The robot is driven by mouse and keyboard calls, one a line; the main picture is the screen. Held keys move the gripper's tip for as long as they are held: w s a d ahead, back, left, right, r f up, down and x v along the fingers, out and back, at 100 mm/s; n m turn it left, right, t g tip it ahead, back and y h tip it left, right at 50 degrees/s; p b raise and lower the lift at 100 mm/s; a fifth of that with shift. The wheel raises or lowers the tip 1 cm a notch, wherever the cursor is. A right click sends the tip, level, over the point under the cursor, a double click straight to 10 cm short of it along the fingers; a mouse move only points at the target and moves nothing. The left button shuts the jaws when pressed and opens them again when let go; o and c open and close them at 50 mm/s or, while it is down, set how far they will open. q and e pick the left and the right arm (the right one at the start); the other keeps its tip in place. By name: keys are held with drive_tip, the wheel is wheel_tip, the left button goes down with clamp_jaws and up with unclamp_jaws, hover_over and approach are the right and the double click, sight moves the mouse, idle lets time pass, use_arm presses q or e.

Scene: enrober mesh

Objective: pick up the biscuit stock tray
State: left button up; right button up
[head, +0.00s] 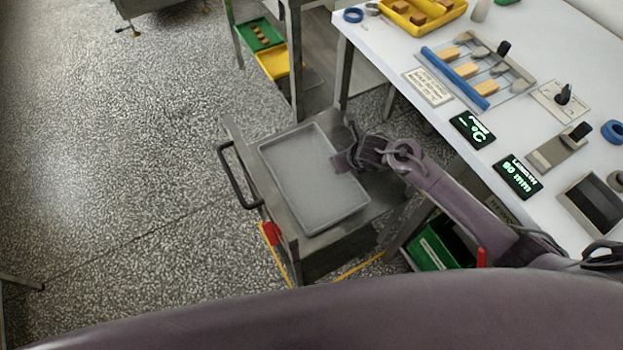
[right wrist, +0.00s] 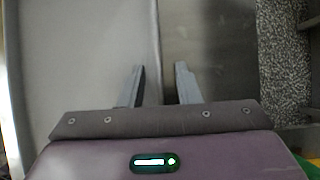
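A grey, shallow, empty tray (head: 310,185) lies flat on the top of a metal trolley (head: 265,215). A yellow tray (head: 413,33) with biscuit-like pieces stands at the far end of the white table. A green tray (head: 247,38) with small brown pieces sits on a rack behind. None shows a readable label naming it biscuit stock. My right gripper (head: 346,160) is at the grey tray's right edge. In the right wrist view its fingers (right wrist: 158,68) are apart, with the tray's rim running between them; contact cannot be told. My left gripper is not in view.
The white table (head: 400,48) on the right holds a blue bar with biscuits, small displays (head: 473,130) and a dark bin (head: 594,205). The trolley has a black handle (head: 237,175) on its left. A green crate (head: 437,245) is below the table. Speckled floor on the left is clear.

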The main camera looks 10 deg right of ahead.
drive_tip(key=shift+c, duration=0.3)
clamp_jaws()
drive_tip(key=shift+r, duration=0.1)
